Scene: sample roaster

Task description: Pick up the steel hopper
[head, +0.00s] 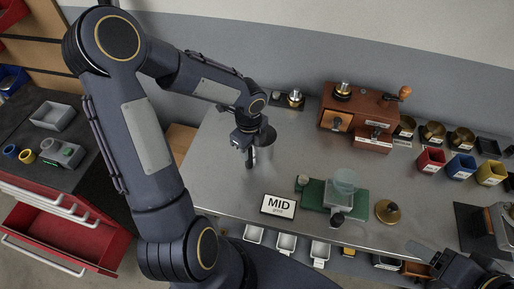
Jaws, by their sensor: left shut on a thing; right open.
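My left gripper (250,155) reaches down over the back left part of the steel bench. It is shut on a dark grey steel piece, which looks like the steel hopper (267,135). The hopper shows at the right side of the fingers, and the wrist and fingers hide part of it. I cannot tell whether its bottom touches the bench. My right gripper (439,261) is open at the front right edge of the bench, away from the hopper.
A brown wooden machine (365,112) stands at the back. Red (430,160), blue and yellow bins are at right. The bench between hopper and sign is clear.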

